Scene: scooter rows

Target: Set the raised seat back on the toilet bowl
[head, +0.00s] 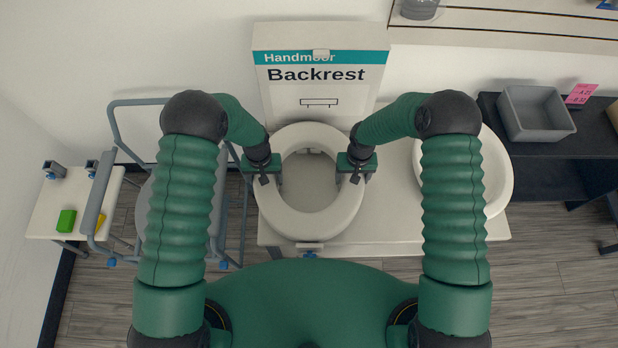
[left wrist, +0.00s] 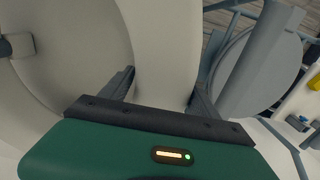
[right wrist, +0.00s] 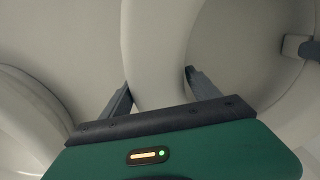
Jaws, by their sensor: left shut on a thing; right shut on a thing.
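The raised seat (head: 312,226) is a thick off-white ring, seen from above in the middle of the head view. A grey-white clamp or bracket (head: 310,248) shows at its front edge. Through its opening I see a pale surface; the seat hides most of what lies beneath, so I cannot tell whether it rests on the bowl. My left gripper (head: 264,176) is shut on the seat's left rim (left wrist: 165,50). My right gripper (head: 352,174) is shut on its right rim (right wrist: 155,50). Each gripper has one finger inside the opening and one outside.
A "Backrest" box (head: 320,85) stands behind the seat. Another white rounded seat or basin (head: 492,165) lies to the right on the white bench (head: 400,240). A grey commode frame (head: 120,130) stands left. A grey bin (head: 537,112) sits on a black shelf at right.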

